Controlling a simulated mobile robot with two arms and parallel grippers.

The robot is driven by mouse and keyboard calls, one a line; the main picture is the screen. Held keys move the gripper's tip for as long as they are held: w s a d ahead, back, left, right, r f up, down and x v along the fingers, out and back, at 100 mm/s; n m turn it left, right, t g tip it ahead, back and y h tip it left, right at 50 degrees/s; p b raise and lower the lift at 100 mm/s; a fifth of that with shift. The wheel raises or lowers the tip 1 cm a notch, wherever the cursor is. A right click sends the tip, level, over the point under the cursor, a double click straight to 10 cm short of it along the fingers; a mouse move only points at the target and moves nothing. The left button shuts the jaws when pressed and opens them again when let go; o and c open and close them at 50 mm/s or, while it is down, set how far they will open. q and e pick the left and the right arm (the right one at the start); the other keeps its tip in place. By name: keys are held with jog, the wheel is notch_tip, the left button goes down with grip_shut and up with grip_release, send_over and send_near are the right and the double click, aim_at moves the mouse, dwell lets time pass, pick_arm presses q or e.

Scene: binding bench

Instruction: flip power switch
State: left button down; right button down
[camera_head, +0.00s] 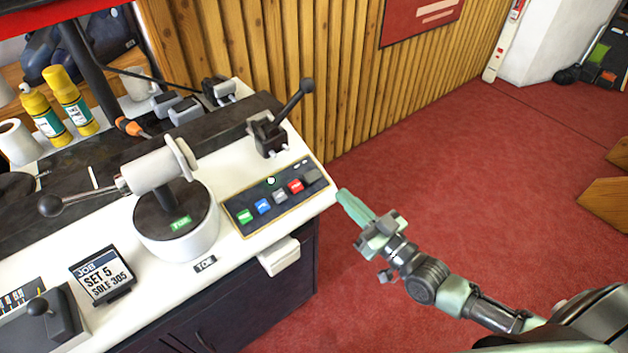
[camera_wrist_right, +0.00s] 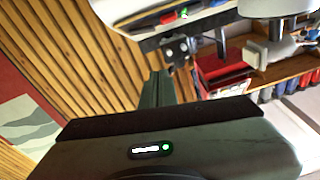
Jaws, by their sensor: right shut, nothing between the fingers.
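A control panel (camera_head: 276,197) with a wooden frame lies on the white bench top. It has green, blue, grey and red buttons in a row and a dark one at the right end. Behind it stands a black lever unit (camera_head: 268,134) with its handle tilted up to the right. I cannot tell which of these is the power switch. My right gripper (camera_head: 352,207) is shut and empty, just off the bench's right edge, apart from the panel. Its fingers also show in the wrist view (camera_wrist_right: 157,90), with a red button above. My left gripper is out of view.
A round white fixture (camera_head: 177,232) with a ball-ended lever stands left of the panel. A job sign (camera_head: 102,275) stands at the bench front. A white box (camera_head: 279,256) juts from the front edge. Yellow bottles (camera_head: 69,99) stand at the back. Red floor (camera_head: 450,180) is clear on the right.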

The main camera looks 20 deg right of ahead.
jog(key=r, duration=0.2)
send_over(313, 193)
jog(key=s+d, duration=0.1)
jog(key=d, duration=0.1)
jog(key=f, duration=0.1)
jog(key=a+f, duration=0.1)
jog(key=f, duration=0.1)
jog(key=shift+w+a, duration=0.15)
jog(key=shift+w, duration=0.1)
jog(key=shift+w+a+f, duration=0.2)
jog(key=shift+a+f, duration=0.05)
jog(key=shift+f, duration=0.4)
jog(key=shift+a+f+n+p, duration=0.2)
jog(key=shift+f+n+p, duration=0.1)
jog(key=shift+n, duration=0.1)
jog(key=shift+r, duration=0.1)
